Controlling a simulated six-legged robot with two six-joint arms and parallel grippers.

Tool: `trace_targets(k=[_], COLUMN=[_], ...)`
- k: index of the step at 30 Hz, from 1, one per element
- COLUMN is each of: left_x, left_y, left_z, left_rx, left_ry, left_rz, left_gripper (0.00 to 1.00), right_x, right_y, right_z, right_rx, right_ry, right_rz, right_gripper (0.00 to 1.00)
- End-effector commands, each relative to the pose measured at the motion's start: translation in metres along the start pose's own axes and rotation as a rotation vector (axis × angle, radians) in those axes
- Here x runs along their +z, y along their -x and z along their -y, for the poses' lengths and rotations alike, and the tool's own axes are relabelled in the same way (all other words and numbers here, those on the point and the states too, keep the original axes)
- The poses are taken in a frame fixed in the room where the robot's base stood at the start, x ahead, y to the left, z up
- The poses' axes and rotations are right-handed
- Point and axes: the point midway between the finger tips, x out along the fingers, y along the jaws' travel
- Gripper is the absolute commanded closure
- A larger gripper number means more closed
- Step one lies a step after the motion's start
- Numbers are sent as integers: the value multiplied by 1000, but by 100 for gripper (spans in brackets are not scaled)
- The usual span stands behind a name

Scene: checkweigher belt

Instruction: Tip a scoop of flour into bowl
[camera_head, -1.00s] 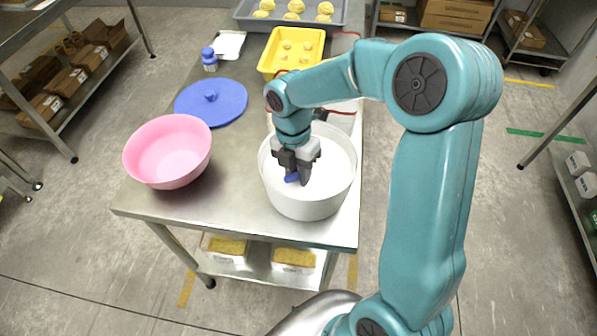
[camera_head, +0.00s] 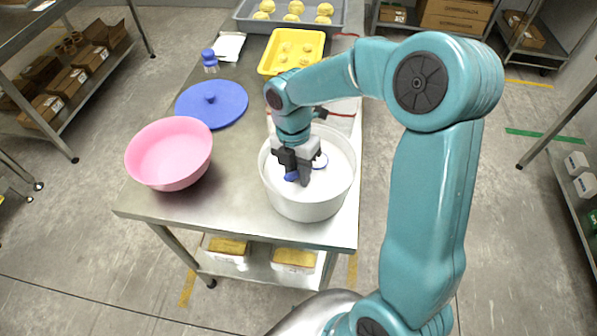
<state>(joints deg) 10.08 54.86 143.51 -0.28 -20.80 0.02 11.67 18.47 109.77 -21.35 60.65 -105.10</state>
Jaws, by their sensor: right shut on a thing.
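A pink bowl (camera_head: 170,153) stands on the left front of the steel table, and it looks empty. A white tub (camera_head: 305,205) with white flour (camera_head: 338,157) stands to its right. My right gripper (camera_head: 298,179) points down inside the tub and is shut on a blue scoop (camera_head: 290,175). A small blue rim of the scoop also shows just right of the fingers, at the flour. The rest of the scoop is hidden by the gripper, and its load cannot be seen. My left gripper is not in view.
A blue lid (camera_head: 212,103) lies flat behind the bowl. A blue-capped shaker (camera_head: 209,60), a yellow tray (camera_head: 291,52) and a grey tray of dough balls (camera_head: 337,16) stand farther back. Bare table (camera_head: 235,175) lies between bowl and tub.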

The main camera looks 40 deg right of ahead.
Motion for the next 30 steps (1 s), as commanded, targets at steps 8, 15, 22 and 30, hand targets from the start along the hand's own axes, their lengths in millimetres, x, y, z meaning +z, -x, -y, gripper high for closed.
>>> trace_targets(k=[8,15,22,30], left_x=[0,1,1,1], left_y=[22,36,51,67], left_z=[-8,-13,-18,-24], left_rx=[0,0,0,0], left_ry=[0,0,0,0], left_rz=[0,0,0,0], left_gripper=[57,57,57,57], right_x=[-3,-5,-6,-9], right_y=[26,44,62,82], right_z=[4,7,10,13], right_rx=[1,0,1,1], right_ry=[0,0,0,0], right_rz=[0,0,0,0], right_gripper=[100,100,100,100])
